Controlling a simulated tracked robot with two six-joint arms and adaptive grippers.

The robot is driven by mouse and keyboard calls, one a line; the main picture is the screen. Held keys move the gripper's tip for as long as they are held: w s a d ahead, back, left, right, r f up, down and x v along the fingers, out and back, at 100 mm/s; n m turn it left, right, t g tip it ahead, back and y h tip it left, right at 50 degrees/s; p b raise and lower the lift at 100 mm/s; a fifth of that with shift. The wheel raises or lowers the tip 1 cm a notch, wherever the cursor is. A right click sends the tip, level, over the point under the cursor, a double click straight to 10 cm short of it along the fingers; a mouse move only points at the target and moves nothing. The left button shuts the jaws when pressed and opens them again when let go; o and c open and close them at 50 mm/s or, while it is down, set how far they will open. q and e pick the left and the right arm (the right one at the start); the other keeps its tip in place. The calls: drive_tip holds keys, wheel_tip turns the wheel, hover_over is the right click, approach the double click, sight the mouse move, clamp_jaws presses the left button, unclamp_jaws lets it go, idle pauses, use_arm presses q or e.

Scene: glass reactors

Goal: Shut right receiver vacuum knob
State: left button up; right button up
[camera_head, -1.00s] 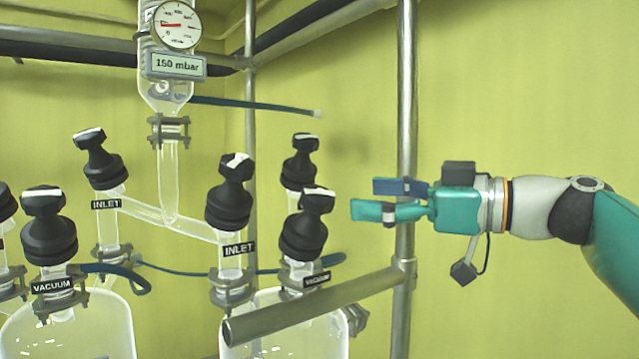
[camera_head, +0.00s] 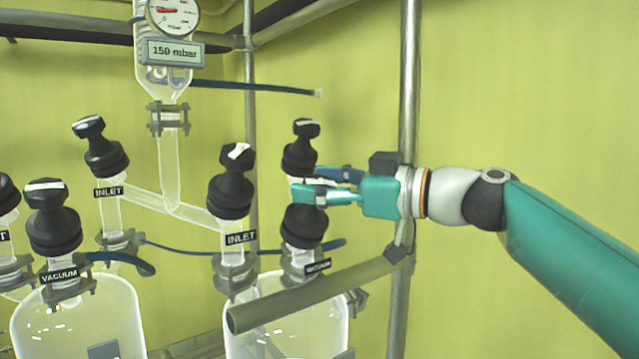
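The right receiver's vacuum knob (camera_head: 304,228) is black and stands on the glass neck above a small dark label (camera_head: 317,267), which is blurred now. My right gripper (camera_head: 306,182) reaches in from the right at the height of the knob's top. Its teal near finger crosses in front of the knob's handle and hides it, so I cannot tell how the handle is turned. The dark blue far finger lies behind, with a gap between the two fingers. I cannot tell whether they touch the knob. My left gripper is not in view.
The inlet knob (camera_head: 232,185) stands close left of the vacuum knob. Another black knob (camera_head: 299,150) rises just behind my fingers. A metal rail (camera_head: 310,297) runs below, and an upright pole (camera_head: 408,100) stands behind my wrist. The gauge display (camera_head: 171,52) reads 150 mbar.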

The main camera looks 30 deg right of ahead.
drive_tip(key=c, duration=0.7)
drive_tip(key=shift+c, duration=0.2)
